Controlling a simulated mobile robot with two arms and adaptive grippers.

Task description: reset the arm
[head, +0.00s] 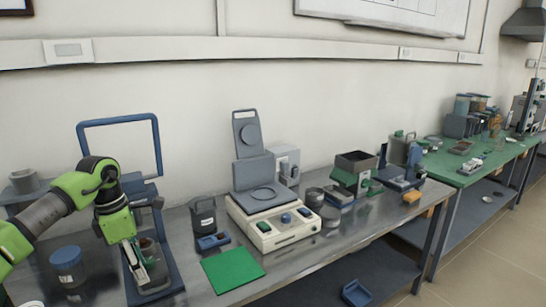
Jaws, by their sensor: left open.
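My left arm, green and grey, comes in from the left. My left gripper (138,268) points down at the left part of the metal bench (285,262), over the base of a blue-framed stand (160,150). Its jaws are open. A small brownish cup-like thing (148,246) is close beside the gripper; I cannot tell whether it is between the fingers. My right gripper does not show.
A blue-lidded jar (68,262) stands left of the gripper. A green mat (232,270), a dark canister (203,216) and a cream device with knobs (272,232) are to the right. A green-topped bench (470,168) stands further right, with bare floor before it.

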